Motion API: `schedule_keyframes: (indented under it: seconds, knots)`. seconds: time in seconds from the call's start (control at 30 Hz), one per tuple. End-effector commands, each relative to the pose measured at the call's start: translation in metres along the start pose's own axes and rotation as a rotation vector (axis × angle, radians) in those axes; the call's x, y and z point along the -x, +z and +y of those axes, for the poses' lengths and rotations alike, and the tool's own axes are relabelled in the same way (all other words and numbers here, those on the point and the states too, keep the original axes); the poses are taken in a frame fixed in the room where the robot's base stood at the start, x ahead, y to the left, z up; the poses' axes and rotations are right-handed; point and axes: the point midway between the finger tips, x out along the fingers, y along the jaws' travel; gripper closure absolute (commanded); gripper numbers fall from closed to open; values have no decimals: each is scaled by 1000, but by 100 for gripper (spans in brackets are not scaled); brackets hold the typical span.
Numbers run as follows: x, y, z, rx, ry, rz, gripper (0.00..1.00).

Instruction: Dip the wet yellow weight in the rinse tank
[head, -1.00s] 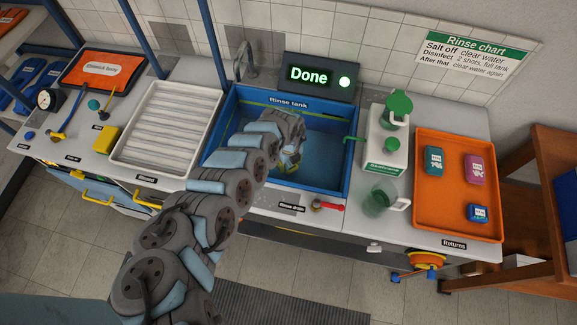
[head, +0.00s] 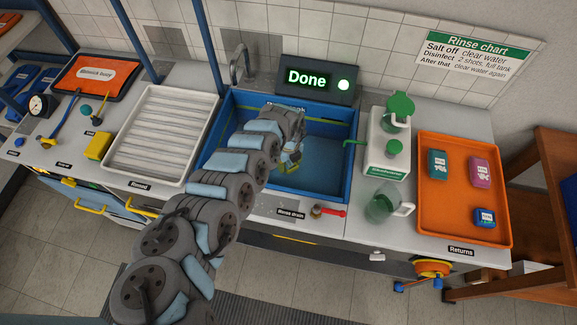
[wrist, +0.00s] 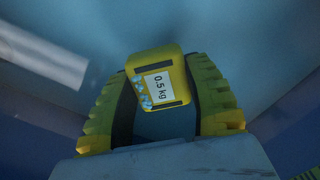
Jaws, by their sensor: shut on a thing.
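The yellow weight (wrist: 160,82), labelled 0.5 kg with blue drops on its face, sits between the green-and-yellow fingers of my gripper (wrist: 158,100) in the wrist view. The gripper is shut on it. In the head view my gripper (head: 290,160) points down inside the blue rinse tank (head: 351,160), towards its left-middle part. The weight is mostly hidden there by my arm. I cannot tell how deep it is in the water.
A white ribbed tray (head: 158,130) stands left of the tank. A white dispenser (head: 385,150) and a clear jug (head: 382,205) stand to its right. An orange returns tray (head: 455,222) holds three small weights. A red drain handle (head: 330,212) is at the tank's front.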

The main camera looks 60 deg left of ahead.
Motion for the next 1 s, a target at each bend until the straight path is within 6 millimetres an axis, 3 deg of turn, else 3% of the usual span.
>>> schedule_keyframes:
  seconds: [0.37,1.0]
  knots:
    - [1,5,-6,-1,-3,-2,89]
    - [3,-5,4,-2,-1,-2,89]
